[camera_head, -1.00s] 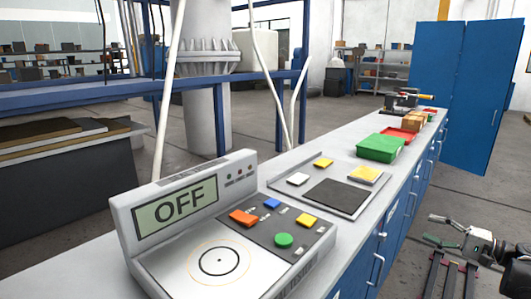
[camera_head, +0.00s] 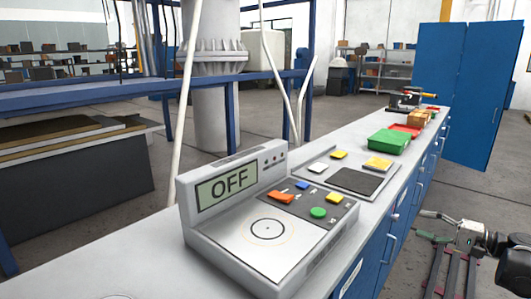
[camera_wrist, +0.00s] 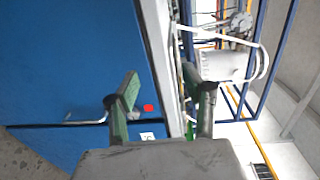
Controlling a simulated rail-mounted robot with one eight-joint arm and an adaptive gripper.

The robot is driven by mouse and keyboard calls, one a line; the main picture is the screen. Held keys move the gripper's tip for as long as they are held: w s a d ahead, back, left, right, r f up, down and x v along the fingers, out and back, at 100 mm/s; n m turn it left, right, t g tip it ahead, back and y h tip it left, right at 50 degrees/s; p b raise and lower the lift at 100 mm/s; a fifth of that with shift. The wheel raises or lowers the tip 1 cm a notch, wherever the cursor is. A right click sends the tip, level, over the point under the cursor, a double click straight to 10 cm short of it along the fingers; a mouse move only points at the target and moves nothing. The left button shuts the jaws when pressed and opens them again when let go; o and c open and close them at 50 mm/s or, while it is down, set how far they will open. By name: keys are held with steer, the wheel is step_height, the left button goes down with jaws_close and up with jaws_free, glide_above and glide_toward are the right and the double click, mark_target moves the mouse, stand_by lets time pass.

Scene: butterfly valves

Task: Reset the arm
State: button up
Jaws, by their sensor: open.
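My gripper (camera_head: 425,225) shows at the lower right of the head view, beside the blue cabinet fronts and out over the floor side. Its green-tipped fingers are apart and nothing is between them. The wrist view also shows my gripper (camera_wrist: 162,78) open and empty, with one finger on each side. Behind the fingers there is the blue cabinet face (camera_wrist: 70,60) on the left. The rest of my arm is mostly cut off by the right edge of the head view.
A long counter (camera_head: 130,268) carries a grey device (camera_head: 265,235) reading OFF, a panel (camera_head: 355,180) with coloured blocks, a green bin (camera_head: 388,142) and a red tray (camera_head: 407,129). A tall blue cabinet (camera_head: 475,85) stands at the back right. Open floor (camera_head: 480,190) lies right of the counter.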

steer(key=s+a+r+n+g+h, duration=0.1)
steer(key=s+a+r+g+h, duration=0.2)
steer(key=a, duration=0.8)
steer(key=s+a+r+n+g+h, duration=0.1)
steer(key=s+a+r+h, duration=0.25)
steer(key=a, duration=0.65)
steer(key=s+a+f+n+h, duration=0.1)
steer(key=s+a+n+h, duration=0.25)
steer(key=s, duration=0.85)
steer(key=s+a+f+n+h, duration=0.1)
steer(key=s+a+n+h, duration=0.25)
steer(key=s, duration=0.85)
step_height(320, 180, down, 10)
steer(key=b, duration=1.1)
step_height(320, 180, up, 17)
steer(key=p, duration=1.7)
steer(key=shift+w+a+m, duration=0.2)
steer(key=shift+a+m, duration=0.05)
steer(key=shift+m, duration=0.05)
steer(key=shift+w+a+f+y, duration=0.1)
steer(key=shift+y, duration=0.15)
